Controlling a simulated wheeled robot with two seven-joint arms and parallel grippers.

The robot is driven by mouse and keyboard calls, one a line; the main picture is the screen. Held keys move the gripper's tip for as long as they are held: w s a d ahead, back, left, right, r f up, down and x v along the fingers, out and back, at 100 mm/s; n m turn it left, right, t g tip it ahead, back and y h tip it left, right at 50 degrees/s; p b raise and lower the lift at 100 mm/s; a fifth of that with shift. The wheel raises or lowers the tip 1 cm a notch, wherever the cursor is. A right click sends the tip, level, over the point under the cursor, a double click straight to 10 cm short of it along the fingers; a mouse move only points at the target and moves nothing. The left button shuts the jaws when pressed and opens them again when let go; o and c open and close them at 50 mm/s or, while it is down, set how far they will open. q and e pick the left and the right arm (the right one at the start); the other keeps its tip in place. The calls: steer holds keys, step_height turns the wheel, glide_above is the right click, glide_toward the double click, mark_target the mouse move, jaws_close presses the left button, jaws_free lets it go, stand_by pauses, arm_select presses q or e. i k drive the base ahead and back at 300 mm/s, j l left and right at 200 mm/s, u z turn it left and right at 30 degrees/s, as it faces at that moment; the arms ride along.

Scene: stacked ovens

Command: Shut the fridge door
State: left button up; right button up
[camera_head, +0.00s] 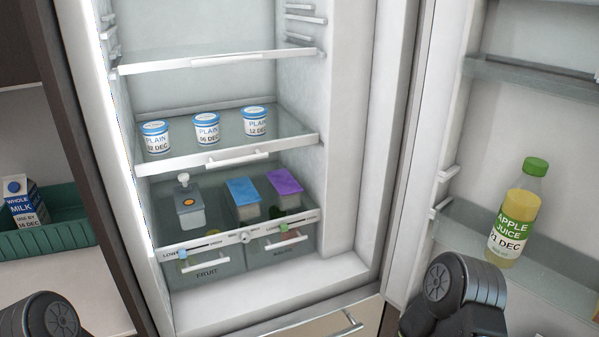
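The fridge (350,180) stands open in front of me, its shelves and lit inside in full view. Its door (440,120) is swung wide open to the right, showing the inner side with racks. A bottle of apple juice (516,212) stands upright on a door rack. My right arm shows at the lower right, in front of the door's lower part; its gripper's fingers are not visible. My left arm shows only at the lower left corner, apart from the fridge, and its fingers are out of view too.
Three white tubs, one of them in the middle (207,128), stand on a fridge shelf. Below are several containers, including a purple-lidded one (285,190), above the fruit drawer (208,268). A milk carton (24,202) stands in a green basket (60,237) at left.

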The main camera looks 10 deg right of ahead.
mark_target(475, 119)
steer(key=u, duration=2.1)
steer(key=k, duration=2.85)
steer(key=z, duration=1.7)
